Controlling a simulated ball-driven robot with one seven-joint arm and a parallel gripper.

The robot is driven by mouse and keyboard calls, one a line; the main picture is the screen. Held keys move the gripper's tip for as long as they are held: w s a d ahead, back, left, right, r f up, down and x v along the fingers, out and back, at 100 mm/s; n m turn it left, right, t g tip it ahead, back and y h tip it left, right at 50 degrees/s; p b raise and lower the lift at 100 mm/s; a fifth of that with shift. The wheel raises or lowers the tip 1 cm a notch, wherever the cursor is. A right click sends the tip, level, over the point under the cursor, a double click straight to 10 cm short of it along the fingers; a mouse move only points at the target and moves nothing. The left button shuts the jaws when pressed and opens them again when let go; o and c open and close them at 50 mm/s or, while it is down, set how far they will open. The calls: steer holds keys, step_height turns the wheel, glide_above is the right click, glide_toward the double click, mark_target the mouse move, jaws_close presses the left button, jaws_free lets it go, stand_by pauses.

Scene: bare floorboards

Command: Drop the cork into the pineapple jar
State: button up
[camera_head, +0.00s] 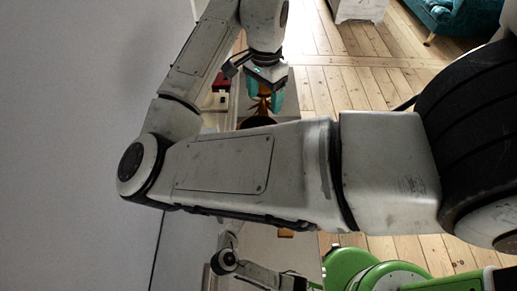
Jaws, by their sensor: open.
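My gripper (264,94) is near the upper middle of the head view, pointing down, with teal fingers. It is open. A golden-orange object (264,104) shows between and just below the fingers; it may be the pineapple jar, but too little of it is visible to be sure. Whether the fingers touch it cannot be told. I cannot make out the cork. My large pale arm link crosses the middle of the view and hides much of the surface under the gripper.
A narrow grey surface (236,106) runs below the gripper beside a plain grey wall (75,110). A red object (219,84) lies left of the gripper. A small orange-brown piece (286,233) shows below my arm. Bare floorboards (350,80) and a teal armchair (455,15) are right.

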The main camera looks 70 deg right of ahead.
step_height(320, 180, up, 8)
steer(key=shift+f, duration=0.25)
stand_by(0.5)
